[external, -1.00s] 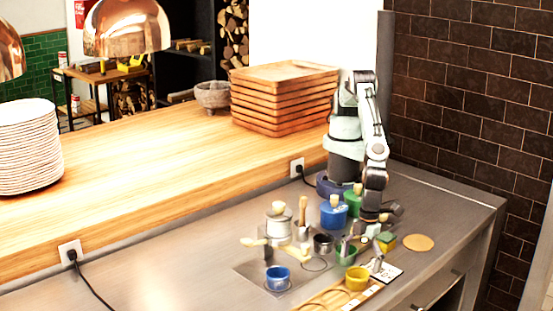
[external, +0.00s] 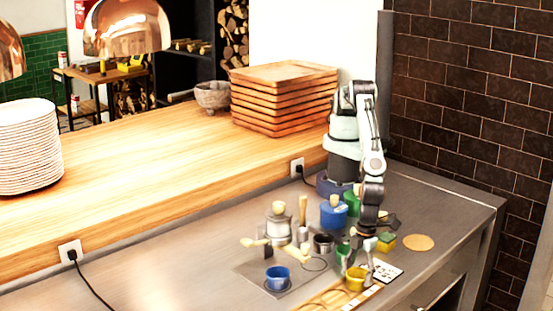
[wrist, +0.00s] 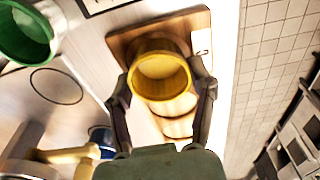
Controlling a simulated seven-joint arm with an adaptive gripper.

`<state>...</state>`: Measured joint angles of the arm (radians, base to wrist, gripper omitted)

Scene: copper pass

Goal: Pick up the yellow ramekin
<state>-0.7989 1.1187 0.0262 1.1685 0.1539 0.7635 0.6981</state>
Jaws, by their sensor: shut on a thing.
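The yellow ramekin (external: 355,283) stands upright at the right end of a wooden board (external: 318,303) near the counter's front. In the wrist view, the ramekin (wrist: 160,76) sits between my two fingers, over the board (wrist: 122,38). My gripper (external: 358,265) points down, with a finger on either side of the ramekin. In the wrist view, my gripper (wrist: 160,84) is shut on it, fingers against its outer wall. I see no clear gap between the ramekin and the board. The ramekin looks empty or pale inside.
A green ramekin (external: 341,252) stands close behind the gripper; it also shows in the wrist view (wrist: 24,36). A blue ramekin (external: 277,279) stands to the left. A yellow-green sponge (external: 386,242) lies to the right. Blue and green pots and wooden-handled tools crowd behind.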

